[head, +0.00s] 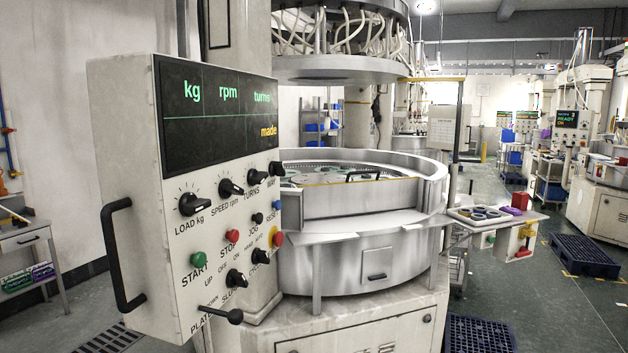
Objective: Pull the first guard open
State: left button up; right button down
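The nearest lapping machine has a round steel tub (372,255) with a raised curved metal rim wall (437,178) around its plate. A lower front section (345,195) with a yellow top edge crosses the near side, and a black bar handle (372,174) shows at its top. This section looks like the guard; I cannot tell for sure whether it is shut. Part of the plate (310,176) with round discs shows behind it. The control box at left hides the tub's left side. Neither of my grippers is in view.
The control box (140,200) with knobs, buttons and a black side handle (122,255) stands close at front left. A side shelf (495,217) with small parts juts out at right. Blue pallets (585,256) lie on the floor. The aisle floor (545,300) at right is partly clear.

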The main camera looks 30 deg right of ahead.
aim_at(336, 199)
jog(key=i+l+z, duration=0.2)
jog(key=l+z, duration=0.2)
jog(key=i+l+z, duration=0.25)
jog(key=z, duration=0.2)
jog(key=i+l+z, duration=0.15)
jog(key=i+z, duration=0.25)
jog(key=i+l+z, duration=0.1)
jog(key=i, duration=0.3)
jog(key=i+l+z, duration=0.15)
jog(key=i, duration=0.3)
